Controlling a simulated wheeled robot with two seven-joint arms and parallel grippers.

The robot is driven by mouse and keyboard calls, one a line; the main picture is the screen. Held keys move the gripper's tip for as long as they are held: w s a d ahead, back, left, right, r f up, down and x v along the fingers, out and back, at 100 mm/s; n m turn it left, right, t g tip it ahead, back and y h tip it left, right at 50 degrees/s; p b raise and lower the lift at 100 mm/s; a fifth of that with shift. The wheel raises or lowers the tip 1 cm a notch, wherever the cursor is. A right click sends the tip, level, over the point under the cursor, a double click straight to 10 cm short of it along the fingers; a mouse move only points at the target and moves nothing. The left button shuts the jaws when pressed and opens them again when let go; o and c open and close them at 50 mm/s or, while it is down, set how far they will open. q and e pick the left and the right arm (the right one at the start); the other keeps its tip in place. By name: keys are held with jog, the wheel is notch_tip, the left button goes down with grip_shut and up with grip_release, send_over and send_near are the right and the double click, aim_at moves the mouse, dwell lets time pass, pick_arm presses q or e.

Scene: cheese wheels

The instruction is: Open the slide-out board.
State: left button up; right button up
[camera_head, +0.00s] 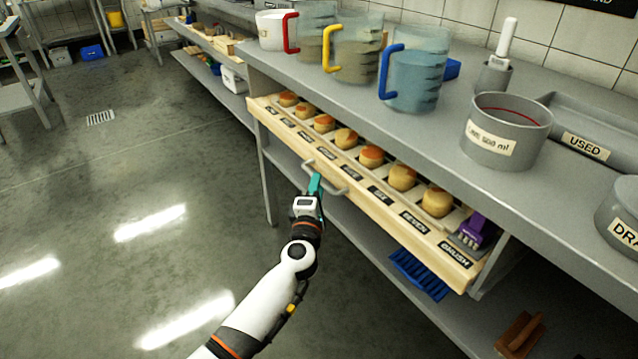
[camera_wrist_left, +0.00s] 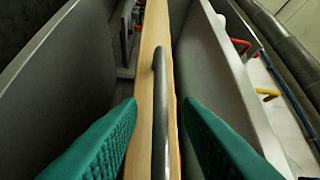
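The slide-out board (camera_head: 345,185) is a long pale wooden board under the grey counter. It stands partly out and bears a row of small cheese wheels (camera_head: 372,157) and black labels along its front. A grey bar handle (camera_head: 326,178) is on its front face. My left gripper (camera_head: 316,184), with teal fingers, is at the handle. In the left wrist view the handle (camera_wrist_left: 160,110) runs between the fingers of my left gripper (camera_wrist_left: 160,106), with gaps visible on both sides. The gripper looks open. My right gripper is not in view.
The counter holds measuring jugs (camera_head: 416,80), a grey pot (camera_head: 506,132) and a tray marked USED (camera_head: 590,118). A purple brush (camera_head: 474,232) lies at the board's right end. A blue brush (camera_head: 420,274) is below. The floor (camera_head: 130,170) at left is clear.

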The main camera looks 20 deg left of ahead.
pick_arm(q)
jog(key=shift+w+a+r+b, duration=0.1)
jog(key=shift+w+b, duration=0.05)
jog(key=shift+w, duration=0.6)
jog(key=shift+w+a+r+b, duration=0.1)
jog(key=shift+w+b, duration=0.05)
jog(key=shift+w, duration=0.55)
jog(key=shift+c, duration=0.3)
grip_shut()
